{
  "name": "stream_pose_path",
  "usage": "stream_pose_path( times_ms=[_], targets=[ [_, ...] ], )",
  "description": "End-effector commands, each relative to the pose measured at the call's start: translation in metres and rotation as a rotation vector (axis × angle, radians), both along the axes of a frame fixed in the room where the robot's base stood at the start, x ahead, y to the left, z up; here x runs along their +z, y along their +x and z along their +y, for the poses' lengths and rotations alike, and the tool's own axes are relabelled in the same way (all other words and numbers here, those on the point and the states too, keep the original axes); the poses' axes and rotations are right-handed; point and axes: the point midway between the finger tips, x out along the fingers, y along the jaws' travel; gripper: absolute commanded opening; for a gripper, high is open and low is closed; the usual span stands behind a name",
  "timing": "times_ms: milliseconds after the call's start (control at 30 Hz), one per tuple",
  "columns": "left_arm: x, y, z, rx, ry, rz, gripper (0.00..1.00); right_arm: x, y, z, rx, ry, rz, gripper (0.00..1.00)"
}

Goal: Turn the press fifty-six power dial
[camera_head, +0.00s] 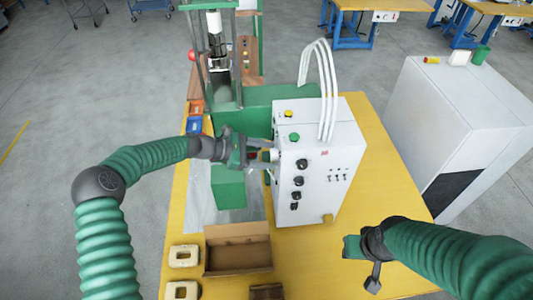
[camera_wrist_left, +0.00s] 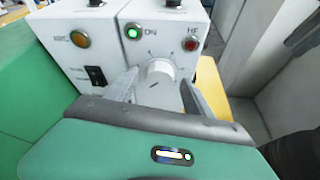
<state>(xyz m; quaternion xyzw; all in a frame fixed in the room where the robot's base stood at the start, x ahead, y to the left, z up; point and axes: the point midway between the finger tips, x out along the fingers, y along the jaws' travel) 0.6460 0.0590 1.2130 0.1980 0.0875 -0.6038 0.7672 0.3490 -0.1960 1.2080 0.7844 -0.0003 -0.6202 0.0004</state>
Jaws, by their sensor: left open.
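In the left wrist view a pale round dial (camera_wrist_left: 160,72) with a dark pointer mark sits on the front of a white control box (camera_wrist_left: 130,40); no press number is readable. My left gripper (camera_wrist_left: 158,92) is open, with one finger on each side of the dial; I cannot tell whether they touch it. In the head view my left gripper (camera_head: 262,156) is at the left face of the white control box (camera_head: 320,170), and the dial is hidden there. My right gripper (camera_head: 362,250) is over the table's right front, away from the box; its jaws are unclear.
Near the dial are a lit green lamp (camera_wrist_left: 133,32), a red button (camera_wrist_left: 191,44), an orange button (camera_wrist_left: 80,39) and a black rocker switch (camera_wrist_left: 95,76). The yellow table (camera_head: 350,230) holds a cardboard box (camera_head: 237,258). A white cabinet (camera_head: 440,105) stands at right.

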Motion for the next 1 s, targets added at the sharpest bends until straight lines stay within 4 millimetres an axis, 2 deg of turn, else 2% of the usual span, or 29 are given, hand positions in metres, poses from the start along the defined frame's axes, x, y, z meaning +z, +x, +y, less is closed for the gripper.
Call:
stream_pose_path(
  times_ms=[33, 400, 500, 767, 1000],
  targets=[
    [0.0, 0.0, 0.0, 0.0, 0.0, 0.0, 0.59, 0.0, 0.0, 0.0, 0.0, 0.0, 0.0, 0.36],
    [0.002, 0.0, -0.002, 0.001, 0.0, -0.003, 0.1, 0.0, 0.0, 0.0, 0.0, 0.0, 0.0, 0.36],
    [0.003, 0.0, -0.002, 0.0, -0.002, -0.003, 0.0, 0.0, 0.0, 0.0, 0.0, 0.0, 0.0, 0.36],
    [0.003, 0.0, -0.002, 0.0, -0.002, -0.02, 0.0, -0.003, 0.0, 0.0, 0.0, 0.0, 0.0, 0.36],
    [0.001, 0.0, -0.002, 0.002, 0.018, -0.118, 0.0, -0.022, 0.0, 0.0, 0.0, 0.0, 0.0, 0.36]
  ],
)
